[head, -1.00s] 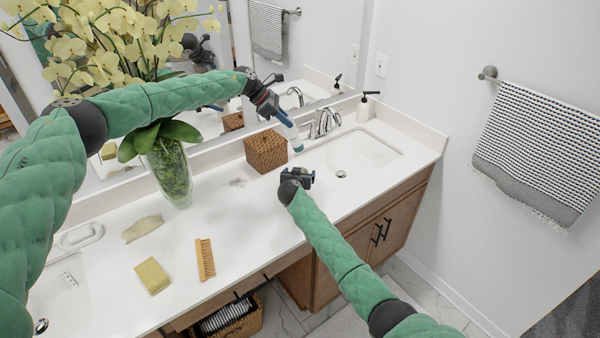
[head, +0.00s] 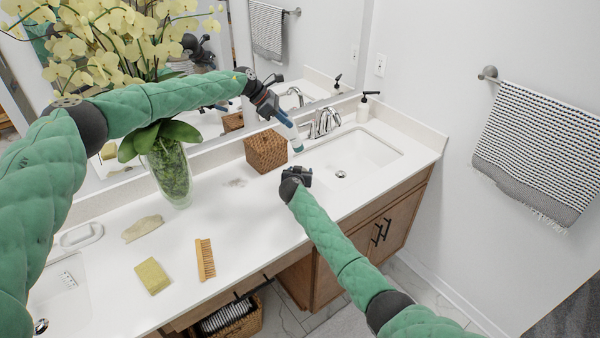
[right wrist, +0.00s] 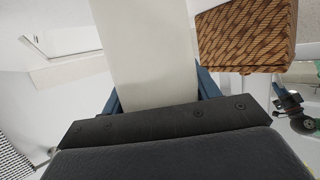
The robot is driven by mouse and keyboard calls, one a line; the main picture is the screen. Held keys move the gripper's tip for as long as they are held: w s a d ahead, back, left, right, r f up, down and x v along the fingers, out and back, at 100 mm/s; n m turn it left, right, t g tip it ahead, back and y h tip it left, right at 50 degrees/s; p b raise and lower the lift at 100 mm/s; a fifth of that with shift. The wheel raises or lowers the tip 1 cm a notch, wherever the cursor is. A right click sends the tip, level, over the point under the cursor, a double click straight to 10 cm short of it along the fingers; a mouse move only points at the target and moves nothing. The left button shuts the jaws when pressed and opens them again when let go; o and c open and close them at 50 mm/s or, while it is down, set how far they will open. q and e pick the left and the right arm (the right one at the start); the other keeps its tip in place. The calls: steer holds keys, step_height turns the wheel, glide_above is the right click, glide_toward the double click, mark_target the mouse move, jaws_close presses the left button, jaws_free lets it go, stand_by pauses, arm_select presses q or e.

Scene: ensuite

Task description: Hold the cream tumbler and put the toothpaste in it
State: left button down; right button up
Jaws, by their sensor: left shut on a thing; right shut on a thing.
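The toothpaste (head: 290,130), a white and blue tube, is held in my left gripper (head: 270,106). It slants down to the right above the counter, its lower end near the woven box. My right gripper (head: 304,174) is low over the counter in front of the sink. The right wrist view shows it shut on the cream tumbler (right wrist: 148,50), a smooth pale wall between blue fingers. In the head view I cannot make out the tumbler against the white counter. The toothpaste looks apart from my right gripper.
A brown woven box (head: 266,151) stands close behind my right gripper; it also shows in the right wrist view (right wrist: 246,35). The sink (head: 355,152) lies right.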

arm_select(q)
step_height(320, 180, down, 13)
stand_by(1.8)
steer(key=c, duration=1.4)
jaws_free()
steer(key=shift+o, duration=0.2)
steer(key=shift+r, duration=0.1)
steer(key=v, duration=1.2)
